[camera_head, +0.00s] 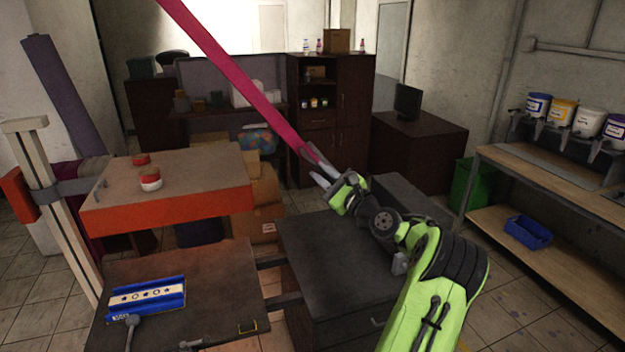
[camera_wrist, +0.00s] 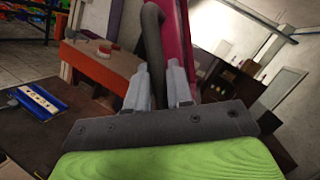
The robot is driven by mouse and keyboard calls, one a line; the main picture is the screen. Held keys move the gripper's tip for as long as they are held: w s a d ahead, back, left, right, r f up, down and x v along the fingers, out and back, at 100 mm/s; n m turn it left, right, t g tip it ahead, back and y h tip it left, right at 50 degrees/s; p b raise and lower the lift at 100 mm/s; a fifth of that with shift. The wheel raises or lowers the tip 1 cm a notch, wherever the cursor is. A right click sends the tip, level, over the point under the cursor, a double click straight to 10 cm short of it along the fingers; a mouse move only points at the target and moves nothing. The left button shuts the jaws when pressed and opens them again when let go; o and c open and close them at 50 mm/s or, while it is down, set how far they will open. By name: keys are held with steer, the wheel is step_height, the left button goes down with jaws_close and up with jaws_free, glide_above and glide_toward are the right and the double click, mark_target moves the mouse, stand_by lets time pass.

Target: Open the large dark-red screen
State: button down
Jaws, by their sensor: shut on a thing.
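The large dark-red screen (camera_head: 225,68) shows nearly edge-on in the head view, as a long slanted bar running from the top edge down to my gripper (camera_head: 318,168). In the wrist view its magenta frame (camera_wrist: 178,32) rises just beyond the fingers. A dark grey curved handle (camera_wrist: 152,28) comes down beside the frame and passes between the fingertips. My gripper (camera_wrist: 158,78) is shut on this handle, at the screen's lower right end in the head view. The exact contact is partly hidden by the fingers.
An orange-edged platen (camera_head: 180,206) carries red-and-white round pieces. A dark platen (camera_head: 235,275) holds a blue-framed stencil (camera_head: 148,298). A purple screen (camera_head: 65,95) stands tilted at left. A wooden bench (camera_head: 525,175) with paint buckets is at right. A dark cabinet (camera_head: 345,255) lies below my arm.

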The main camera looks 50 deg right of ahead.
steer(key=shift+s+d, duration=0.15)
steer(key=shift+d, duration=0.05)
steer(key=c, duration=1.1)
jaws_free()
steer(key=b+v, duration=0.3)
steer(key=v, duration=1.2)
steer(key=shift+s+b, duration=0.4)
steer(key=shift+s, duration=0.05)
steer(key=shift+a, duration=0.1)
